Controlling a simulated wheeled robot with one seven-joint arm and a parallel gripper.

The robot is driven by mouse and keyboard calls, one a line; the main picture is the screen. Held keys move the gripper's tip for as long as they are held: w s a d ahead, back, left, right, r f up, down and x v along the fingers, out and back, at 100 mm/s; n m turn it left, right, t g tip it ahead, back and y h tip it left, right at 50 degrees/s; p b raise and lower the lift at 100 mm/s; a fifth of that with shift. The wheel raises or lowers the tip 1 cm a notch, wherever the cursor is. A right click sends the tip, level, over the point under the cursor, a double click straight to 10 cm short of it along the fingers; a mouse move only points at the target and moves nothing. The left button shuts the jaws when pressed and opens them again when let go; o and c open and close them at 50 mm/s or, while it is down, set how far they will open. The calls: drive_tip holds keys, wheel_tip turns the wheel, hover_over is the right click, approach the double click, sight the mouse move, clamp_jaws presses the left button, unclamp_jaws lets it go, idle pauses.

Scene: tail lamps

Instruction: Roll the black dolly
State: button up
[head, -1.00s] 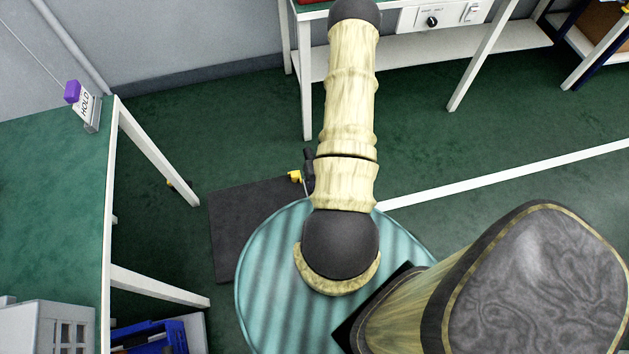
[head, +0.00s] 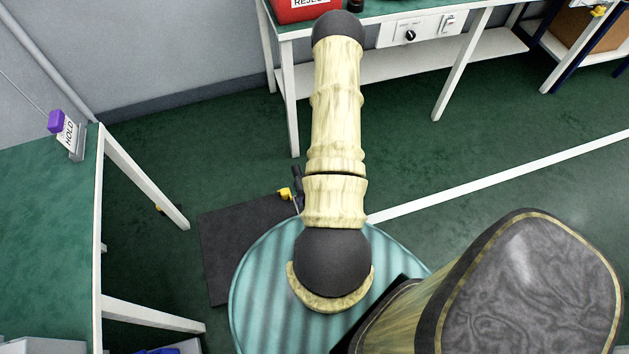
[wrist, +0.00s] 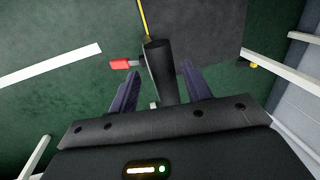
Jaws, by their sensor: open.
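A flat black slab (head: 232,245), which looks like the dolly's deck, lies on the green floor left of my arm. It shows again in the wrist view (wrist: 212,38). A thick black bar (wrist: 160,68) with a red tab (wrist: 121,64) on its left and a thin yellow rod (wrist: 144,20) beyond it fills the middle of the wrist view. My gripper (wrist: 161,72) is open, its two dark fingers on either side of the bar. Whether they touch it I cannot tell. In the head view my arm hides most of the gripper.
A green-topped table (head: 45,225) with white legs and a HOLD sign (head: 69,135) stands at the left. A white-legged bench (head: 385,68) bearing a red box (head: 300,10) stands behind. A white line (head: 500,180) crosses open floor at the right.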

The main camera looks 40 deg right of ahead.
wheel_tip(320, 180, up, 16)
drive_tip(key=s+d+p, duration=0.1)
drive_tip(key=d+p, duration=0.2)
drive_tip(key=shift+s+r, duration=0.2)
idle(0.4)
drive_tip(key=w+a+r+n+h, duration=0.1)
drive_tip(key=w+a+r+n, duration=0.1)
drive_tip(key=w+a+r, duration=0.3)
drive_tip(key=w+a+r+n+h, duration=0.1)
drive_tip(key=w+a+r, duration=0.15)
drive_tip(key=r, duration=0.55)
drive_tip(key=s+a+r+n+t, duration=0.2)
drive_tip(key=a+r, duration=0.8)
drive_tip(key=a, duration=0.3)
wheel_tip(320, 180, up, 14)
drive_tip(key=p, duration=1.4)
drive_tip(key=shift+a+f, duration=0.15)
drive_tip(key=shift+a, duration=0.2)
drive_tip(key=shift+w+f, duration=0.1)
